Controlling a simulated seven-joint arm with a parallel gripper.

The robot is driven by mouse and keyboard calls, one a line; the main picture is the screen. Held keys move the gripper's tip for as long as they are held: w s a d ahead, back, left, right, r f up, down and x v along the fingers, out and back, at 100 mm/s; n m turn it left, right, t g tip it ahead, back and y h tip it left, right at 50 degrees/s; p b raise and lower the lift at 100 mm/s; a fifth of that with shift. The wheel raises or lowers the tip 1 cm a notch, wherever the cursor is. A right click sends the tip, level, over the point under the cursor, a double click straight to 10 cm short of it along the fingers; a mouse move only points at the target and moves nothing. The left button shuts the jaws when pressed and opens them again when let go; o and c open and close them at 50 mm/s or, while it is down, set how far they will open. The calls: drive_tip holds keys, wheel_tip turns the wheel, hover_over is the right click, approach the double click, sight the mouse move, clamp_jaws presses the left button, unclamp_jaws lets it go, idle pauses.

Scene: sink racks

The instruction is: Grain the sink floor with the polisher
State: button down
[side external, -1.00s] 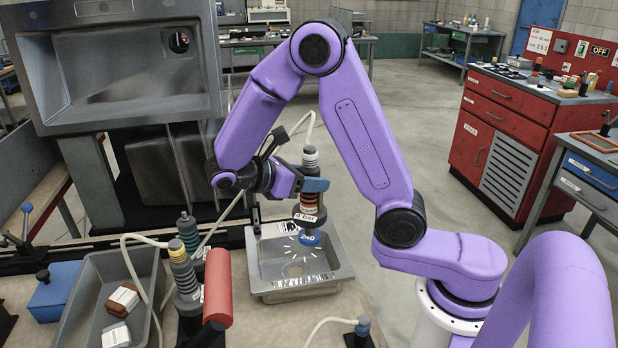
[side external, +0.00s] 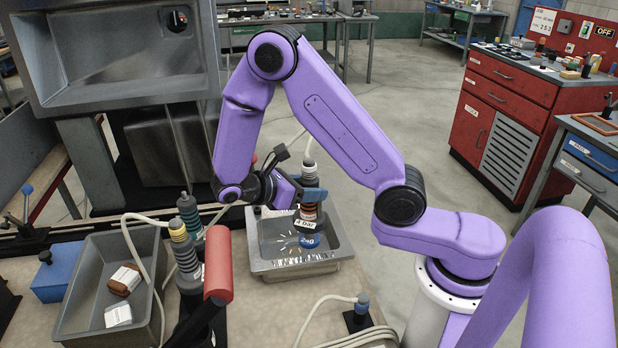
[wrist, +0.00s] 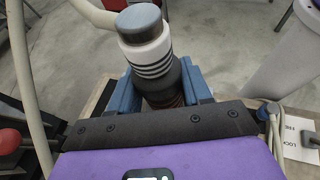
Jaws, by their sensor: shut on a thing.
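The polisher (side external: 308,212) is an upright tool with a striped body, a "4 bar" label and a blue band at its foot marked 240. My gripper (side external: 309,194) is shut on it, with blue fingers around its body. In the wrist view the polisher (wrist: 147,45) shows its grey cap and white striped top between my gripper's blue fingers (wrist: 160,82). The sink (side external: 345,258) is a small steel basin on the bench. The polisher's foot is inside the basin, low over the floor. I cannot tell whether it touches. Bright streaks show on the sink floor.
A grey bin (side external: 75,310) with two blocks stands at the left. Two more hose-fed tools (side external: 181,245) and a red cylinder (side external: 218,263) stand between bin and sink. A hose fitting (side external: 361,308) with coiled hose is at the front.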

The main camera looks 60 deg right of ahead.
sight(296, 215)
drive_tip(key=shift+f, duration=3.15)
drive_tip(key=shift+w+a+f, duration=0.3)
drive_tip(key=shift+a+f, duration=0.05)
drive_tip(key=shift+f, duration=0.05)
drive_tip(key=shift+w+a, duration=1.55)
drive_tip(key=shift+w, duration=0.05)
drive_tip(key=shift+f, duration=0.55)
